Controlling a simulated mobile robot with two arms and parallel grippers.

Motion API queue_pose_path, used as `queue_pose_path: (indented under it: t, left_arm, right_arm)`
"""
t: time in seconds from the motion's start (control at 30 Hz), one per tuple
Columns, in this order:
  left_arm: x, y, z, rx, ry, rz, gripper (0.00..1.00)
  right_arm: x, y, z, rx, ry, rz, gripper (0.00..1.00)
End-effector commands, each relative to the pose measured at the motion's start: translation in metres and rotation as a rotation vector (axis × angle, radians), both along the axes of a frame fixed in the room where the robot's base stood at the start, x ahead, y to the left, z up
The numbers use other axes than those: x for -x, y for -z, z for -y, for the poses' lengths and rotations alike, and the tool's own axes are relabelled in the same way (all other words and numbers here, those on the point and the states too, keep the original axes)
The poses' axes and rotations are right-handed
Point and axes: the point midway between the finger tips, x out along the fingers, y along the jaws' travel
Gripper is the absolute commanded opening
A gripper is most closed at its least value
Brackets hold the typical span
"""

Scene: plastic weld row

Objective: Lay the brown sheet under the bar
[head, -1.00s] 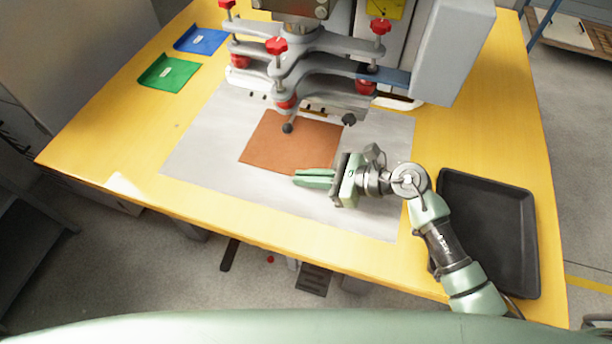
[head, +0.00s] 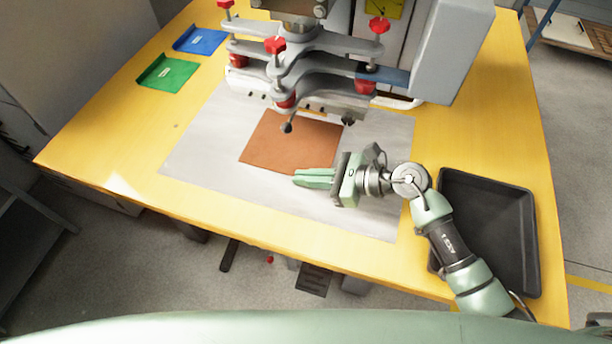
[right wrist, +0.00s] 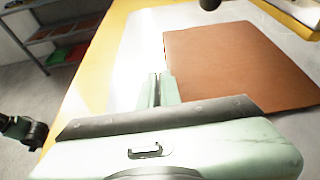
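The brown sheet (head: 290,143) lies flat on the grey mat (head: 205,150), in front of the press. The bar (head: 325,98) hangs above the sheet's back edge. I cannot tell how far the sheet reaches under it. My right gripper (head: 297,180) is at the sheet's front edge, its fingers close together and pointing left. In the right wrist view, the fingertips (right wrist: 160,77) are shut beside the left edge of the brown sheet (right wrist: 235,65), with nothing seen between them. My left gripper is not in view.
A black tray (head: 523,230) stands at the right of the yellow table (head: 100,130). A green sheet (head: 168,73) and a blue sheet (head: 200,40) lie at the back left. Round black knobs (head: 287,127) hang low at the press front. The mat's left and front are clear.

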Motion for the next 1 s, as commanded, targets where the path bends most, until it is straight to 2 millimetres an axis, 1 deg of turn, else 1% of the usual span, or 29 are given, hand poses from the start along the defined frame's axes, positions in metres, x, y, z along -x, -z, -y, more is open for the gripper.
queue_pose_path:
  t: [0.87, 0.97, 1.0]
  left_arm:
    - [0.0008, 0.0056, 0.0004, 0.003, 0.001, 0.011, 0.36]
    - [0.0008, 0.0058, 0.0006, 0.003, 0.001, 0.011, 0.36]
    - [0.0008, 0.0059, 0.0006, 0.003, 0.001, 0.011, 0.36]
  right_arm:
    - [0.0, 0.0063, -0.0006, -0.002, 0.0, 0.001, 0.0]
    - [0.0, 0.0067, -0.0006, -0.002, 0.0, 0.001, 0.26]
    - [0.0, 0.0068, -0.0006, -0.002, 0.0, 0.001, 0.3]
